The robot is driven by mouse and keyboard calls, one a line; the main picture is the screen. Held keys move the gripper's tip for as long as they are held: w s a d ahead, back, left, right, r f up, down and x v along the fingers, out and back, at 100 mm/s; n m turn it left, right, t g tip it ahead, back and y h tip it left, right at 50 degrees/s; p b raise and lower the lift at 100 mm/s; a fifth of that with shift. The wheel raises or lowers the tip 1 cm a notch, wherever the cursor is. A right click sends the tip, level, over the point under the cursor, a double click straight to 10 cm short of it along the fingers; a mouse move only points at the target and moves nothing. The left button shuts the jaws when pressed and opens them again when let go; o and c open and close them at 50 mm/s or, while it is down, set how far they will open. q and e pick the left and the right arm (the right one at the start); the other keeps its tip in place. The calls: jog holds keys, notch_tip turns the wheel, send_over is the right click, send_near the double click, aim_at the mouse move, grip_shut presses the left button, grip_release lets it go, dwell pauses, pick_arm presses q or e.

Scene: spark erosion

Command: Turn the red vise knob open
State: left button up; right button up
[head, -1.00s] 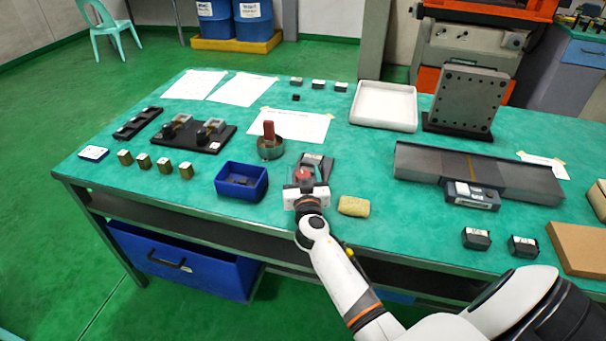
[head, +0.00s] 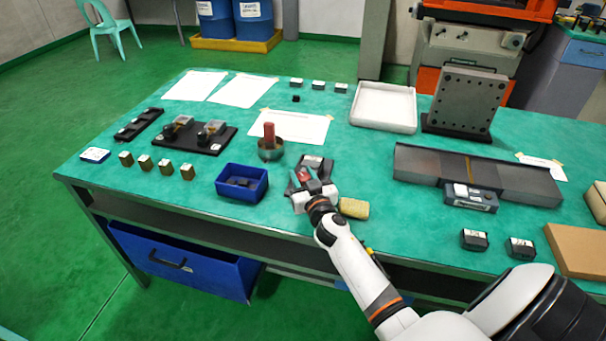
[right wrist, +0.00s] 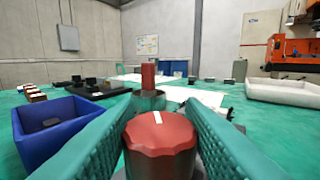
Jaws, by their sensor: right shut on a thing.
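The red vise knob (right wrist: 160,145) fills the lower middle of the right wrist view, with a white mark on its top face near the far edge. My right gripper (right wrist: 160,138) is shut on the knob, one teal finger pad on each side. In the head view the right gripper (head: 304,180) is at the front middle of the table and covers much of the knob. The dark vise body (head: 318,163) shows just behind the gripper. My left gripper is not in view.
A blue bin (head: 242,183) stands just left of the right gripper, and a yellow sponge (head: 354,209) lies close on its right. A metal cup (head: 270,149) with a red upright piece stands behind. A dark stepped block (head: 415,163) lies farther right.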

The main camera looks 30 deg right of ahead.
jog(key=n+y+p, duration=0.1)
jog(key=n+y, duration=0.2)
jog(key=y, duration=0.2)
jog(key=shift+d+r+n+t+y+p, duration=0.1)
jog(key=shift+d+n+t+y+p, duration=0.05)
jog(key=shift+n+t+y+p, duration=0.2)
jog(key=n+y, duration=0.2)
jog(key=y, duration=0.1)
jog(key=shift+f+n+g+y+b, duration=0.25)
jog(key=shift+n+g+y+b, duration=0.25)
jog(key=shift+n+g+y, duration=0.55)
jog(key=n+g+y+b, duration=0.2)
jog(key=y+b, duration=0.2)
jog(key=n+g+y+b, duration=0.3)
jog(key=y+b, duration=0.1)
jog(key=b, duration=0.1)
jog(key=shift+f+n, duration=0.1)
jog(key=shift+n, duration=0.2)
jog(key=shift+r+n+g+y+b, duration=0.2)
jog(key=shift+n+g+y+b, duration=0.35)
jog(key=shift+g+b, duration=0.3)
jog(key=o, duration=1)
jog(key=shift+r, duration=0.1)
